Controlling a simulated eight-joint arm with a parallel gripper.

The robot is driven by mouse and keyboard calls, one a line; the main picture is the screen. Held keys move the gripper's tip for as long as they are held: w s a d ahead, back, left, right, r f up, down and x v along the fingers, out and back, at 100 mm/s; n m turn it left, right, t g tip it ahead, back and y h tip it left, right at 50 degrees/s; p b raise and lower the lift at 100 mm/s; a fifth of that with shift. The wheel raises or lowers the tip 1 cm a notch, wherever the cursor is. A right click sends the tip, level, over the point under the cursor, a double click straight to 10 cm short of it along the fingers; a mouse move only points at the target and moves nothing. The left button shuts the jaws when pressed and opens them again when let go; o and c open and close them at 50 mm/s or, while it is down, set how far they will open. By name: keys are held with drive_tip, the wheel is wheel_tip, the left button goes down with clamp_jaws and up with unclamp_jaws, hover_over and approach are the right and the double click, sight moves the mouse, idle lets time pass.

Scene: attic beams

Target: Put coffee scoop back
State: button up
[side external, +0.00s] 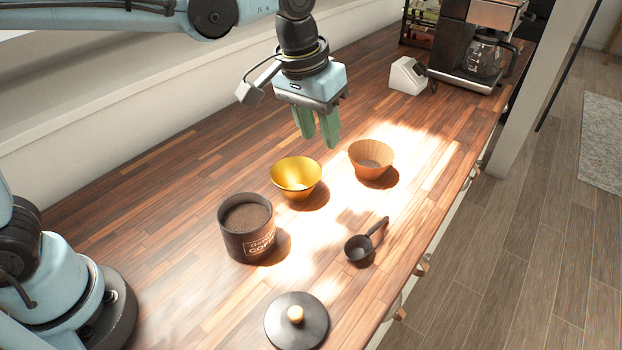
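A dark coffee scoop (360,247) lies on the wooden counter near its front edge, its handle pointing up and to the right. A dark round coffee canister (249,243) stands open to its left, filled with brown grounds. The canister's black lid (296,322) with a wooden knob lies on the counter below them. My gripper (318,142), with green fingers, hangs above the counter behind a gold bowl, well away from the scoop. A gap shows between its fingers, and nothing is seen held in it.
A coffee maker (472,45) and a small white device (406,76) stand at the back right. The counter's left side is clear.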

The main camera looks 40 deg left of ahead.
drive_tip(key=s+a+f+t, duration=0.2)
drive_tip(key=s+a, duration=0.3)
drive_tip(key=a, duration=0.2)
drive_tip(key=s+a+f+t+y, duration=0.1)
drive_tip(key=s+a+t, duration=0.1)
drive_tip(key=s+a, duration=0.4)
drive_tip(key=shift+a+f+t, duration=0.35)
drive_tip(key=shift+a+t, duration=0.05)
drive_tip(key=shift+a, duration=0.5)
